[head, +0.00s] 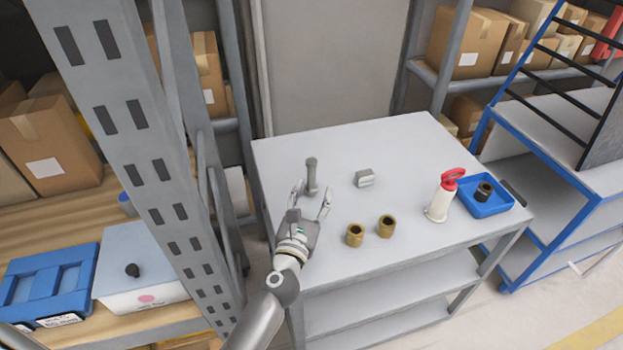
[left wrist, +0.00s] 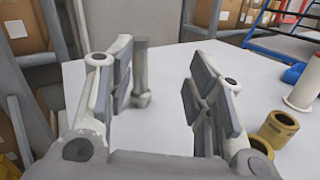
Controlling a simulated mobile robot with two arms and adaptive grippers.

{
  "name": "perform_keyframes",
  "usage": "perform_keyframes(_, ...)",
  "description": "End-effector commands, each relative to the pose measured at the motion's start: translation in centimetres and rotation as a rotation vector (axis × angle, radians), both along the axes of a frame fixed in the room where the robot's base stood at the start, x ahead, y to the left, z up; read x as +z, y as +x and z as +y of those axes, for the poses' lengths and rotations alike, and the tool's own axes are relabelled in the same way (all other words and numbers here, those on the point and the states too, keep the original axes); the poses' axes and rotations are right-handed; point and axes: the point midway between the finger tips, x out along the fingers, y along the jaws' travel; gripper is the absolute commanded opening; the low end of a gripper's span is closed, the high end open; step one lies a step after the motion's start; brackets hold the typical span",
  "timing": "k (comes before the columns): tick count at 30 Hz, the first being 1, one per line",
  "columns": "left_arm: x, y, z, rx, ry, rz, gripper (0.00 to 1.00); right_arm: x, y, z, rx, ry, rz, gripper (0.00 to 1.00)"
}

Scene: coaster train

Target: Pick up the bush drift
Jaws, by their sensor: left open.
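The bush drift looks to be the grey stepped metal rod (head: 311,175) standing upright near the table's back left. It also shows in the left wrist view (left wrist: 141,72), in the gap between my fingers and closer to the left one. My left gripper (head: 312,194) is open and empty, on the near side of the rod, with its fingertips pointing at it. My right gripper is not in view.
A shelf upright (head: 140,140) stands left of the table.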

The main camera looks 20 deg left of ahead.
Motion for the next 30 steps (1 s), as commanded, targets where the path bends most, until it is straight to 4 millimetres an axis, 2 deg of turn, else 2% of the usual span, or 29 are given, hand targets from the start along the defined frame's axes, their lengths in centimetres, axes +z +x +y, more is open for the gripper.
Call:
perform_keyframes(3, -1.2, 0.6, 1.1, 0.061, -0.125, 0.035, 0.48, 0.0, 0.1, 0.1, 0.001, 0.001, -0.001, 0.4)
perform_keyframes(6, -1.7, 1.3, 1.5, 0.082, -0.165, 0.047, 0.48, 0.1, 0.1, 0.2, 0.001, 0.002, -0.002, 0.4)
perform_keyframes(15, -1.7, 5.3, 2.1, 0.083, -0.168, 0.048, 0.48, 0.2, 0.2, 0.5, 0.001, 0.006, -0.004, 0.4)
perform_keyframes(23, -1.7, 6.8, 2.5, 0.082, -0.166, 0.048, 0.48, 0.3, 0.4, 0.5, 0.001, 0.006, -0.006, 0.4)
perform_keyframes(30, -1.7, 10.0, 3.3, 0.082, -0.165, 0.047, 0.48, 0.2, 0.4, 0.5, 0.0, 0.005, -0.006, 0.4)
